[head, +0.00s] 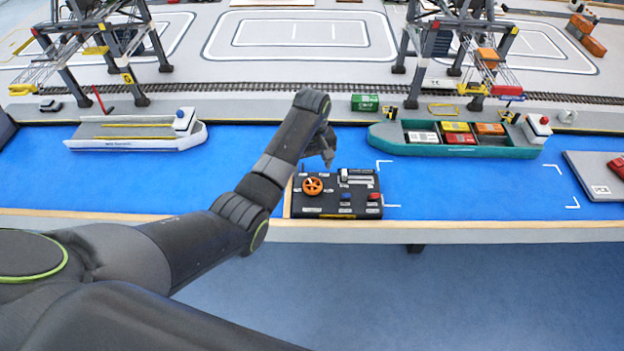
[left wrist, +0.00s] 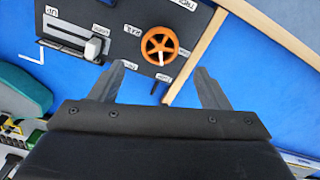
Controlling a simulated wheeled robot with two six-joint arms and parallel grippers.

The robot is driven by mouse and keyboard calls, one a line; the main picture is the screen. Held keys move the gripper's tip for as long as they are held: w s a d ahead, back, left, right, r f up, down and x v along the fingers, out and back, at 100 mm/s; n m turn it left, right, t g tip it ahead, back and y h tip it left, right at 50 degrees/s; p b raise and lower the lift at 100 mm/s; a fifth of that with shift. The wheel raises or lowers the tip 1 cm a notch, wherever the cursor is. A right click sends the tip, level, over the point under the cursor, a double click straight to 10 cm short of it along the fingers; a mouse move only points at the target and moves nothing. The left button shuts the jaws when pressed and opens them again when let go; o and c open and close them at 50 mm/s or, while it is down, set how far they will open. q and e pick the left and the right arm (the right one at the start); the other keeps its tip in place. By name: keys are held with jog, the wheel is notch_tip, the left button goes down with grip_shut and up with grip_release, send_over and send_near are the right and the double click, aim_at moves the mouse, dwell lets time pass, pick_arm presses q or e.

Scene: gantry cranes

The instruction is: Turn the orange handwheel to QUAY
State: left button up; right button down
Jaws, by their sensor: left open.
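The orange handwheel (head: 312,186) sits at the left of a black control panel (head: 330,210) on the front edge of the table. In the left wrist view the handwheel (left wrist: 150,47) has spokes and a white mark at its lower middle. Small white labels surround it, too small to read surely. My left gripper (head: 327,160) hangs above the back of the panel. In the left wrist view its two fingers (left wrist: 159,68) are spread and empty, and the wheel shows just beyond and between the tips. My right gripper is not in view.
The panel also has a grey lever (head: 356,179), a blue button (head: 346,197) and a red button (head: 374,197). A green ship (head: 385,140) with containers lies behind right, a white ship (head: 140,133) behind left. Gantry cranes stand further back.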

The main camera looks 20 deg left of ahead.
aim_at(312, 183)
pick_arm(q)
notch_tip(312, 183, down, 6)
jog(key=shift+f, duration=0.25)
jog(key=c, duration=1)
jog(key=shift+r, duration=0.1)
